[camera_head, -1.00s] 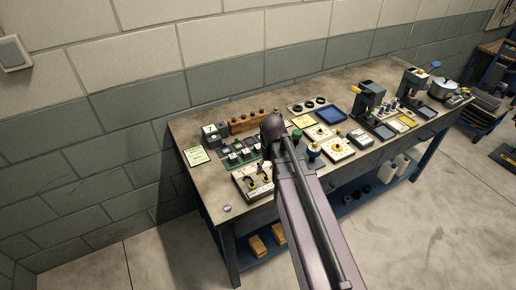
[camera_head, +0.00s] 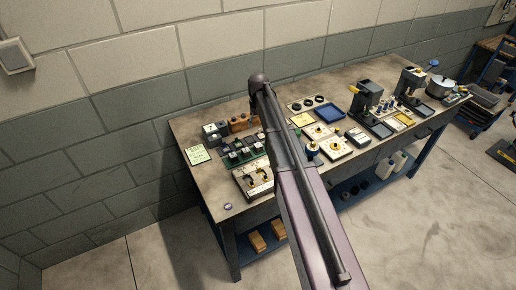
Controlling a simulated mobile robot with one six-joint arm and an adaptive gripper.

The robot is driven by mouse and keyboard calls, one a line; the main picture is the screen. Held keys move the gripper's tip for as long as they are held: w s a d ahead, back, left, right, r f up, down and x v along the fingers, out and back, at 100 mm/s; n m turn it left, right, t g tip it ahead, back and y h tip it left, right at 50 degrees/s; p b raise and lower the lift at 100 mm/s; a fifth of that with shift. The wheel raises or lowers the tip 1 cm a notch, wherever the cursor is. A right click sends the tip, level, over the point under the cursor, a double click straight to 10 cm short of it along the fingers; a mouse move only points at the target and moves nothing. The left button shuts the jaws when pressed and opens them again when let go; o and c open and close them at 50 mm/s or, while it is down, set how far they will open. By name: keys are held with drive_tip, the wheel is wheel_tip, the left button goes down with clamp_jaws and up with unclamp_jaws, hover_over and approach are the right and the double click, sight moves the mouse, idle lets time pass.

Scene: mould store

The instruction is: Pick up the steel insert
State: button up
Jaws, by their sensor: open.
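I cannot make out which thing is the steel insert; the parts on the workbench (camera_head: 205,182) are too small to tell apart surely. Several small dark blocks with light tops (camera_head: 235,155) stand in a group at the bench's left part. Two grey-and-dark blocks (camera_head: 214,132) stand behind them. A tray with yellowish parts (camera_head: 254,182) lies at the front left. A small round disc (camera_head: 228,206) lies alone near the front left corner. My gripper does not show; my arm crosses the middle of the view and covers part of the bench.
A wooden rack (camera_head: 238,123) stands by the wall. A blue tray (camera_head: 330,114) and dark presses (camera_head: 369,99) stand further right. A pale green card (camera_head: 198,155) lies at the left edge. Bare benchtop shows around the round disc and along the wall.

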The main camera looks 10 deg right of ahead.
sight(258, 145)
drive_tip(key=shift+f, duration=0.1)
wheel_tip(258, 145, down, 8)
drive_tip(key=b, duration=0.8)
drive_tip(key=shift+f+b, duration=0.25)
drive_tip(key=shift+b, duration=0.1)
drive_tip(key=shift+f, duration=0.15)
drive_tip(key=shift+w+f+b, duration=0.15)
drive_tip(key=shift+f+b, duration=2.3)
drive_tip(key=shift+b, duration=0.15)
clamp_jaws()
